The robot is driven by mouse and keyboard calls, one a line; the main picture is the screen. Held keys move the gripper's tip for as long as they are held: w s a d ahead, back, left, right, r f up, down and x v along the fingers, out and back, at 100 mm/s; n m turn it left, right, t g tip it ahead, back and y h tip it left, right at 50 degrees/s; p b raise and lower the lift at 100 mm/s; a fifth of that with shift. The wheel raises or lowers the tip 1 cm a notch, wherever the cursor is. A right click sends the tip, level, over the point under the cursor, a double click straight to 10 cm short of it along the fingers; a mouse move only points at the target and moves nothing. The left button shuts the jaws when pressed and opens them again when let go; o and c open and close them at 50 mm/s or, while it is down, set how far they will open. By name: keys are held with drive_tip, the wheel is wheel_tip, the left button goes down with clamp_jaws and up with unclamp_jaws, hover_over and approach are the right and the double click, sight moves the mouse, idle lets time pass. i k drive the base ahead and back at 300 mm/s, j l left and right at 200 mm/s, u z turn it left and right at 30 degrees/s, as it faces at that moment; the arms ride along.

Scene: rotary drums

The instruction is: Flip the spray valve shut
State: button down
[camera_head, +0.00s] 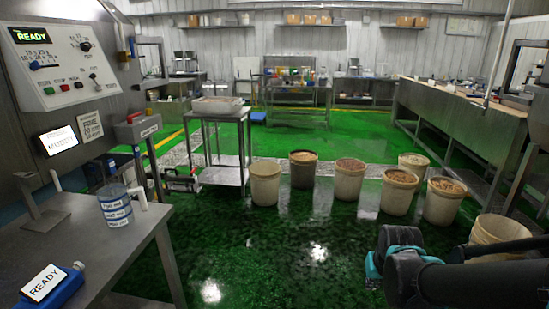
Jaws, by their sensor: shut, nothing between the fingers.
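I cannot tell for sure which part is the spray valve. A grey box with a red-topped part (136,117) and a small white label (149,131) sits on the machine's side at left, with a thin pipe below it. The control panel (65,65) at upper left has a green READY display, a small blue lever (43,65), knobs and push buttons. My black arm with teal joint parts (400,262) reaches in from the lower right, far from the machine. My gripper's fingers do not show.
A steel table (95,240) at lower left bears a labelled clear jug (115,205) and a blue device with a READY card (44,283). A steel cart (220,175) stands behind. Several buckets (348,180) stand across the middle. The green floor before them is clear and wet.

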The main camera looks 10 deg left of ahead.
sight(132, 56)
drive_tip(key=i+u, duration=0.2)
drive_tip(key=i, duration=0.35)
drive_tip(key=i+l+u, duration=0.15)
drive_tip(key=i, duration=0.45)
drive_tip(key=i+l+u, duration=0.2)
drive_tip(key=i, duration=0.35)
drive_tip(key=i+u, duration=0.45)
drive_tip(key=i+l+u, duration=0.1)
drive_tip(key=i+u, duration=0.4)
drive_tip(key=i+l+u, duration=0.25)
drive_tip(key=u, duration=0.2)
